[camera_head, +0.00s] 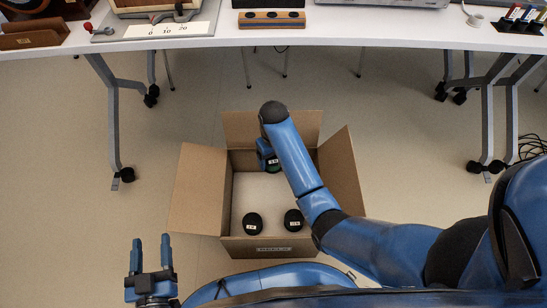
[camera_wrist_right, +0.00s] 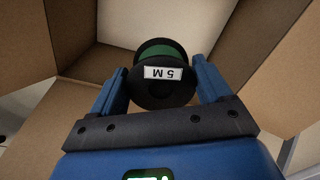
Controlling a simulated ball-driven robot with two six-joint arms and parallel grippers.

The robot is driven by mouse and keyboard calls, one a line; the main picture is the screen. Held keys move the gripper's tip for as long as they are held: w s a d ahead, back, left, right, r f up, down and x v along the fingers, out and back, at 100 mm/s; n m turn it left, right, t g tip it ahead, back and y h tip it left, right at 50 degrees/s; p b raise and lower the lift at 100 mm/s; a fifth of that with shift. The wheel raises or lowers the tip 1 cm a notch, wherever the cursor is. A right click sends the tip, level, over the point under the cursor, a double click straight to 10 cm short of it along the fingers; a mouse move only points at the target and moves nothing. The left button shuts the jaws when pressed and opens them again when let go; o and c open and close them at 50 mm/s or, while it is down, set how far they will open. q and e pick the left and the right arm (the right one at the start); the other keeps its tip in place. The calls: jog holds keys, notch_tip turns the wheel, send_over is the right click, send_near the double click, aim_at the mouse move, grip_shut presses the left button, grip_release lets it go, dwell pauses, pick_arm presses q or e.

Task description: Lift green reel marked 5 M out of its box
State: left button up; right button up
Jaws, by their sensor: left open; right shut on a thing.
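The green reel marked 5 M (camera_wrist_right: 162,78) shows in the right wrist view between the two fingers of my right gripper (camera_wrist_right: 163,88). The reel has black flanges and a white label. My right gripper is shut on it. In the head view my right gripper (camera_head: 270,162) is inside the open cardboard box (camera_head: 272,248), near its far wall. Only a bit of the reel (camera_head: 274,166) shows there beside the gripper; my arm hides part of it. My left gripper (camera_head: 151,248) is open and empty, outside the box at the lower left.
Two other dark reels with white labels, one (camera_head: 252,223) and another (camera_head: 293,219), stand in the near part of the box. The box flaps stand open around it. A white table (camera_head: 330,27) with several items crosses the back. The floor left of the box is clear.

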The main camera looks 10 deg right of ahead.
aim_at(274, 157)
jog(key=shift+r, duration=0.1)
jog(key=r+p, duration=0.3)
jog(key=p, duration=0.1)
jog(key=r+p, duration=0.2)
jog(key=p, duration=0.2)
jog(key=r+p, duration=0.3)
jog(key=p, duration=0.1)
jog(key=shift+s+r+p, duration=0.3)
jog(key=shift+s+r, duration=0.05)
jog(key=p, duration=0.6)
jog(key=shift+r, duration=0.1)
jog(key=shift+w+f, duration=0.1)
jog(key=shift+f, duration=0.2)
jog(key=shift+w+r, duration=0.1)
jog(key=shift+w, duration=0.15)
notch_tip(274, 157, up, 8)
jog(key=p, duration=0.5)
jog(key=shift+p, duration=0.35)
jog(key=shift+r, duration=0.1)
